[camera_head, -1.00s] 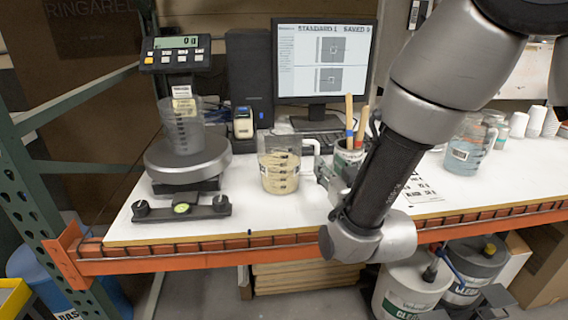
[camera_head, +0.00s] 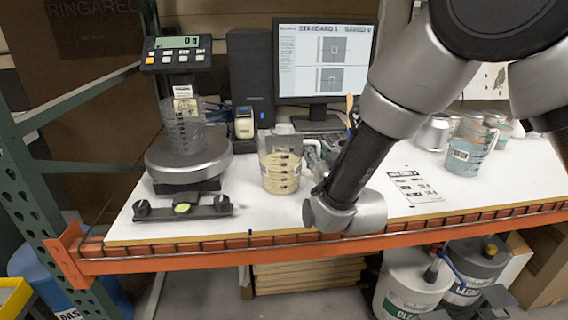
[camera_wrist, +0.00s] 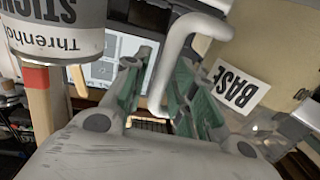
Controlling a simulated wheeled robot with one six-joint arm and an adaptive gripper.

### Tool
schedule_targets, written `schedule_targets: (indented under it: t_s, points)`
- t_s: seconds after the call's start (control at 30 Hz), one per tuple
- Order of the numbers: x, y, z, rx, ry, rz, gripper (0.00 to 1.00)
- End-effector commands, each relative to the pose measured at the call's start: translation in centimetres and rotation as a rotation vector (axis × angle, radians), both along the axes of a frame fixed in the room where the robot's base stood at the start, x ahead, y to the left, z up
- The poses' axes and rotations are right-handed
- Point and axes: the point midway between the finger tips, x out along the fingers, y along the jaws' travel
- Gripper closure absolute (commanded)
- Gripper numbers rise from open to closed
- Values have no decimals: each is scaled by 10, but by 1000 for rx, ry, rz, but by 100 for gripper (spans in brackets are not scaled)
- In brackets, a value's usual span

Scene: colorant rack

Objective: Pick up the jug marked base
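The jug marked base (camera_head: 280,173) is clear with cream contents and stands upright on the white table, right of the scale. In the wrist view its BASE label (camera_wrist: 238,88) and cream side show at the right. Its white handle (camera_wrist: 172,58) comes down between the two green-padded fingers of my gripper (camera_wrist: 165,98). The fingers are apart, with a gap on the left of the handle; the right finger is close to it. I cannot tell if it touches. In the head view my gripper (camera_head: 320,158) is at the jug's handle side, partly hidden by my arm.
A tin with a STICKS label (camera_wrist: 60,30) is close beside my gripper in the wrist view. The scale (camera_head: 186,160) holds a clear jug (camera_head: 184,128). A monitor (camera_head: 322,62) stands behind. A jug with blue contents (camera_head: 466,155) is at the right.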

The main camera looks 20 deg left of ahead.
Motion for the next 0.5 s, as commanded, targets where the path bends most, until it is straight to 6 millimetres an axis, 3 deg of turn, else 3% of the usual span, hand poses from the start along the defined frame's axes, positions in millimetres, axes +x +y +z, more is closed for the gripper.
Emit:
schedule_targets:
  t_s: [0.03,0.1,0.5]
  points:
    - [0,0,0,0,0,0,89]
    - [0,0,0,0,0,0,100]
    - [0,0,1,4,-2,0,100]
